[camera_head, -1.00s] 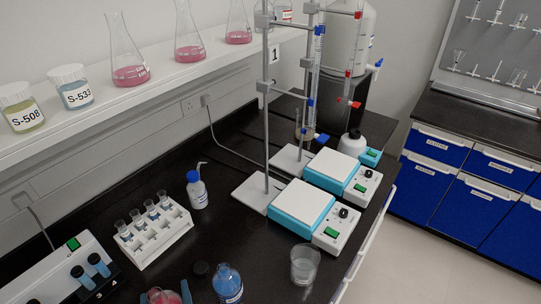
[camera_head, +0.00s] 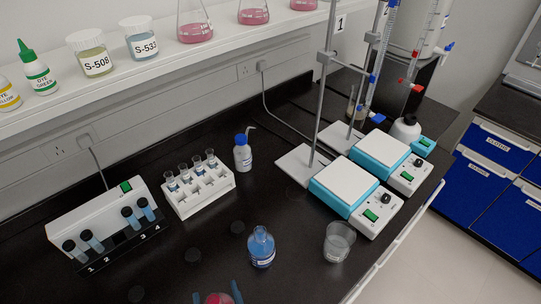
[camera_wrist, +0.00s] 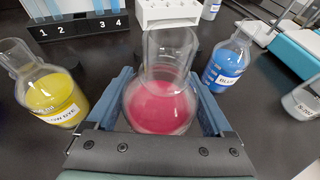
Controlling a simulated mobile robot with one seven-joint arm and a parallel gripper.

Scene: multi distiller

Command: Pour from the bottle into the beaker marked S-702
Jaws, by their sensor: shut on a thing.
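My gripper (camera_wrist: 166,95) is shut on a round-bodied glass bottle of pink-red liquid (camera_wrist: 160,105), one blue finger on each side. The bottle looks roughly upright, and its open neck leans toward the top of the wrist view. Only a bit of its pink body (camera_head: 217,299) shows at the bottom edge of the head view, between the fingertips. A clear beaker (camera_head: 339,242) stands on the bench to the right, in front of the hotplates. It also shows at the right edge of the wrist view (camera_wrist: 300,103), with a label that seems to end in 702.
A blue-liquid bottle (camera_head: 261,247) stands between my gripper and the beaker. A yellow-liquid bottle (camera_wrist: 52,92) stands left of my gripper. Behind are a tube rack (camera_head: 200,192), a wash bottle (camera_head: 242,157) and hotplates (camera_head: 343,185). Dark caps (camera_head: 238,228) lie on the bench.

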